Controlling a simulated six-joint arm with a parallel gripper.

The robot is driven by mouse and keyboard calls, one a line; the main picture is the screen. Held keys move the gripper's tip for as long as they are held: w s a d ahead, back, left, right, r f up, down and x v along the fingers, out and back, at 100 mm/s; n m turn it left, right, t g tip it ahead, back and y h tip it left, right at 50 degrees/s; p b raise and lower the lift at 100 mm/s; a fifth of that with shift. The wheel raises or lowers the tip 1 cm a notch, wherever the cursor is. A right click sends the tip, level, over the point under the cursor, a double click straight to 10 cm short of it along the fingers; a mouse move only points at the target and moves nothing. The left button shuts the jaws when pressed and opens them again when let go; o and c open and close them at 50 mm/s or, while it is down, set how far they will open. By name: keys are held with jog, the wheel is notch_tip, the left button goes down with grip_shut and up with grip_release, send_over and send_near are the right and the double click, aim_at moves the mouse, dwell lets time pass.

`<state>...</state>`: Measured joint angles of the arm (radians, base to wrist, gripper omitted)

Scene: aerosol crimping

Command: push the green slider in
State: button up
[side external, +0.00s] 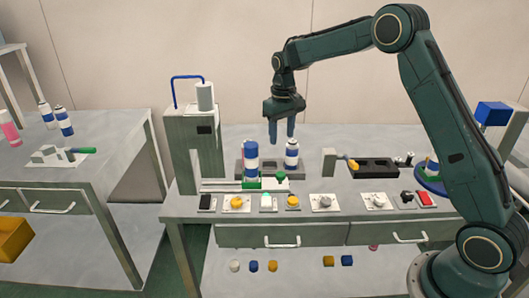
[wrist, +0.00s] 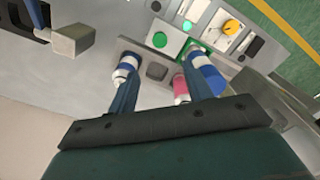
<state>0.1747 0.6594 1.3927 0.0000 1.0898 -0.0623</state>
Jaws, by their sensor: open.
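The green slider (side external: 251,184) lies on a pale rail at the front of the bench. A blue and white can (side external: 251,160) stands on it, and a green round knob (wrist: 160,39) shows at one side in the wrist view. The slider's green plate (wrist: 193,46) is partly covered by the can there. My gripper (side external: 281,139) is open and empty, fingers pointing down, above and behind the slider. It also shows in the wrist view (wrist: 160,78).
A second can (side external: 291,154) stands in the grey holder (side external: 241,168); a pink can (wrist: 181,87) shows in the wrist view. The crimping machine (side external: 195,140) rises at left. Buttons and knobs (side external: 292,202) line the front. A black tray (side external: 375,169) sits at right.

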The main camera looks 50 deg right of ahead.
aim_at(280, 173)
notch_tip(280, 173, down, 14)
jog(key=shift+r, duration=0.15)
dwell(0.7)
grip_shut()
